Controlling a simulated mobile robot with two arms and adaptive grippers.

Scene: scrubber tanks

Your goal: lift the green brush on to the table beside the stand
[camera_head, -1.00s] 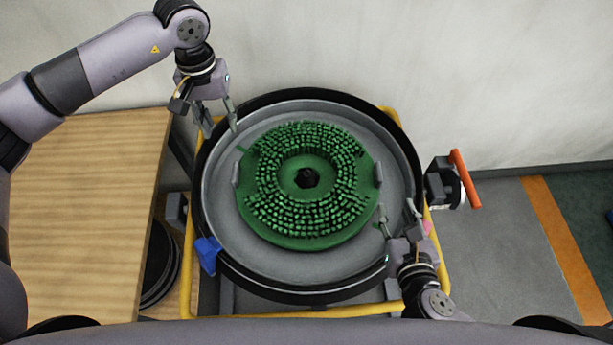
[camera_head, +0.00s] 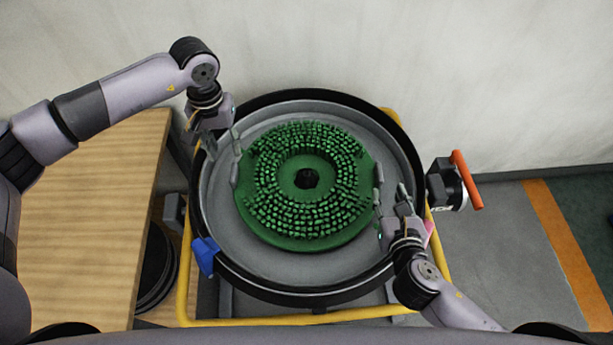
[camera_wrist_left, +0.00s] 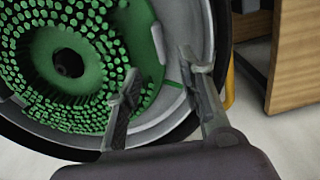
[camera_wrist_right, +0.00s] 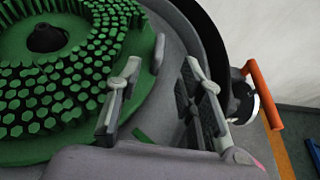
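The green brush (camera_head: 250,222) is a round disc with bristles up and a dark centre hole. It lies in a grey basin with a black rim (camera_head: 310,292) on a yellow frame (camera_head: 300,320). Grey tabs stand at its left and right edges. My left gripper (camera_head: 222,150) is open at the brush's upper left edge; the left wrist view shows its fingers apart, one over the bristles (camera_wrist_left: 85,115). My right gripper (camera_head: 393,200) is open at the right edge; the right wrist view shows one finger over the brush (camera_wrist_right: 50,100), one outside it. Finger contact cannot be told.
A wooden table (camera_head: 80,220) stands left of the frame, its visible top bare. A blue clip (camera_head: 205,255) sits on the basin's left rim. A black part with an orange handle (camera_head: 465,180) sticks out at the right. A wall is close behind.

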